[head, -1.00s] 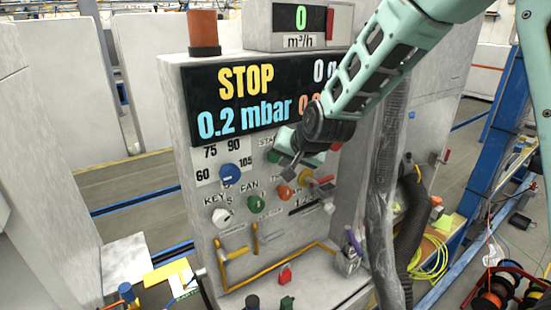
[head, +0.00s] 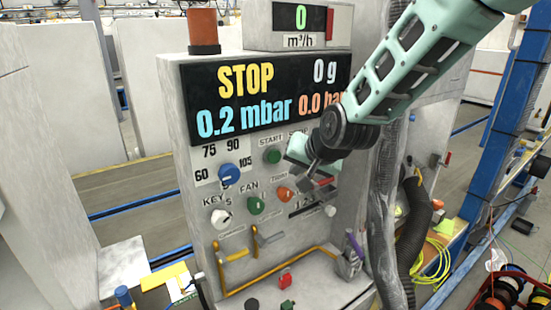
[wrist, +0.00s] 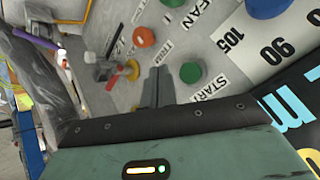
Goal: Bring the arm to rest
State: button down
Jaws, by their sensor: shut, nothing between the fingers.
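My gripper (head: 311,177) hangs from the green arm in front of the control panel (head: 213,262), with its fingers pointing down and left. In the wrist view its two dark fingers (wrist: 157,86) lie together with nothing between them. The fingertips are near the orange knob (head: 285,194) and hide part of the panel around the red-handled valve (wrist: 118,70). The green START button (head: 272,156) is just left of the gripper. I cannot tell the exact gap to the panel.
The display (head: 262,98) reads STOP. A blue knob (head: 229,173), green FAN knob (head: 256,205) and white key knob (head: 221,217) are on the panel. A wrapped hose (head: 383,220) hangs right of it.

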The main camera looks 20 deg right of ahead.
jog(key=s+a+f+n+g+y+b, duration=0.1)
jog(key=s+a+f+n+g, duration=0.2)
jog(key=s, duration=0.4)
jog(key=s+a+f+n+g+b, duration=0.1)
jog(key=s+a+n, duration=0.2)
jog(key=s+a, duration=0.25)
jog(key=s+f+n+g+h+b, duration=0.1)
jog(key=s+n+g, duration=0.1)
jog(key=s, duration=0.7)
jog(key=s+d+f+n+g+h+b, duration=0.1)
jog(key=s+n, duration=0.3)
jog(key=s, duration=0.6)
jog(key=shift+d+f+n+g, duration=0.3)
jog(key=shift+n+g, duration=0.1)
jog(key=shift+g, duration=0.4)
